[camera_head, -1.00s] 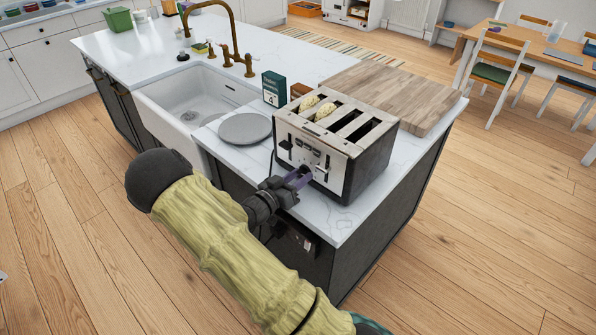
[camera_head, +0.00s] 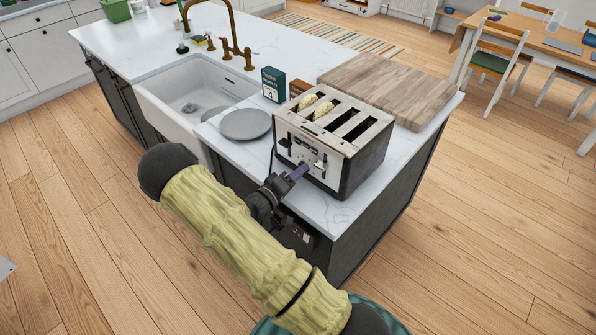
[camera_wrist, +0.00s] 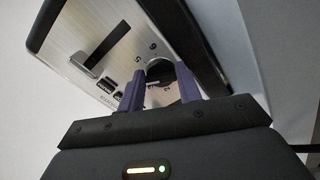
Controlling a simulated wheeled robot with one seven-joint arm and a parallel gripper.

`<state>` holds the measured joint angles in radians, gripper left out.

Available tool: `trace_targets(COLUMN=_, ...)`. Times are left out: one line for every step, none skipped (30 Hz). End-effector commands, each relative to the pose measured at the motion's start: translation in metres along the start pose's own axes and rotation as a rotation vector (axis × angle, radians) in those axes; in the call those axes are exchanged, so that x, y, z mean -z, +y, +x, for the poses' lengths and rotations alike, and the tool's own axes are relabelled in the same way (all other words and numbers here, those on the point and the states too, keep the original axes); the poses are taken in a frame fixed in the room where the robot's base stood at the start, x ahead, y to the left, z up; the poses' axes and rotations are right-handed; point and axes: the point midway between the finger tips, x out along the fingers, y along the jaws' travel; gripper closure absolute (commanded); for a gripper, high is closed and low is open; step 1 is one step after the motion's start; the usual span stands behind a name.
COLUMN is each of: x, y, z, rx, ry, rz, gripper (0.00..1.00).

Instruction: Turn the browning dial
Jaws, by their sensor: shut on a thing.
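The toaster (camera_head: 334,150) stands on the white counter, a steel four-slot one with two bread slices in its left slots. Its front panel also shows in the wrist view (camera_wrist: 112,30), with a lever slot, small buttons and numbers around the browning dial (camera_wrist: 159,69). My gripper (camera_head: 301,172) is at the lower front of the toaster. In the wrist view its two purple fingers (camera_wrist: 160,88) stand on either side of the dark round dial, shut on it. The fingers hide parts of the dial's sides.
A grey round plate (camera_head: 246,124) lies left of the toaster, with a dark green box (camera_head: 273,85) behind it. A wooden board (camera_head: 390,88) lies behind the toaster. The sink (camera_head: 195,95) is at the left. Bare counter is in front and right of the toaster.

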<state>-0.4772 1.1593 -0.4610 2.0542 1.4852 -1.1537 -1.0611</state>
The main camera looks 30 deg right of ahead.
Motion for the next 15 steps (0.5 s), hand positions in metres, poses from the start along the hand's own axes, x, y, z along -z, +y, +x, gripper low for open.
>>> trace_targets(x=0.0034, y=0.0025, z=0.0007, rx=-0.004, ry=0.006, rz=-0.012, gripper=0.88)
trace_targets(x=0.0034, y=0.0024, z=0.0007, rx=-0.004, ry=0.006, rz=-0.021, gripper=0.88)
trace_targets(x=0.0034, y=0.0023, z=0.0007, rx=-0.005, ry=0.006, rz=-0.030, gripper=0.88)
trace_targets(x=0.0034, y=0.0023, z=0.0007, rx=-0.005, ry=0.007, rz=-0.036, gripper=0.88)
trace_targets(x=0.0034, y=0.0022, z=0.0007, rx=-0.005, ry=0.007, rz=-0.041, gripper=0.88)
trace_targets(x=0.0034, y=0.0021, z=0.0007, rx=-0.004, ry=0.007, rz=-0.047, gripper=0.88)
trace_targets(x=0.0033, y=0.0020, z=0.0007, rx=-0.004, ry=0.007, rz=-0.049, gripper=0.88)
trace_targets(x=0.0033, y=0.0019, z=0.0007, rx=-0.004, ry=0.007, rz=-0.051, gripper=0.88)
trace_targets(x=0.0033, y=0.0019, z=0.0007, rx=-0.004, ry=0.007, rz=-0.053, gripper=0.88)
trace_targets(x=0.0033, y=0.0018, z=0.0006, rx=-0.004, ry=0.007, rz=-0.053, gripper=0.88)
trace_targets(x=0.0033, y=0.0018, z=0.0006, rx=-0.004, ry=0.007, rz=-0.053, gripper=0.88)
trace_targets(x=0.0033, y=0.0017, z=0.0006, rx=-0.004, ry=0.007, rz=-0.053, gripper=0.88)
trace_targets(x=0.0033, y=0.0017, z=0.0006, rx=-0.004, ry=0.007, rz=-0.053, gripper=0.88)
trace_targets(x=0.0033, y=0.0017, z=0.0006, rx=-0.004, ry=0.007, rz=-0.053, gripper=0.88)
trace_targets(x=0.0033, y=0.0017, z=0.0006, rx=-0.004, ry=0.007, rz=-0.053, gripper=0.88)
